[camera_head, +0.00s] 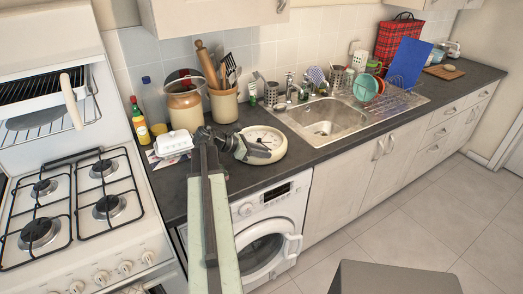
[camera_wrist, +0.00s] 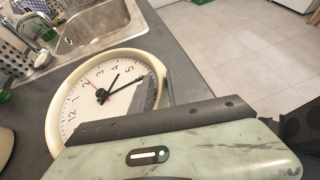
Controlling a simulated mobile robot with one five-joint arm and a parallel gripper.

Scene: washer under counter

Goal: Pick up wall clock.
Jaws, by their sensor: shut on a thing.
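The wall clock (camera_head: 268,137) is round, with a cream rim, a white face and black hands. In the head view it is on the dark counter, left of the sink; I cannot tell whether it touches the counter all round. My gripper (camera_head: 243,146) reaches it from the left side and is shut on its rim. In the wrist view the clock (camera_wrist: 92,82) fills the left middle, with the dark fingers (camera_wrist: 158,90) at the right edge of its rim. The fingers and wrist hide part of the rim and face.
The sink (camera_head: 328,118) lies right of the clock. A utensil crock (camera_head: 224,104), a brown jar (camera_head: 185,104) and a white butter dish (camera_head: 174,142) stand behind and left. The stove (camera_head: 75,205) is at the left. The washer (camera_head: 266,240) is below the counter.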

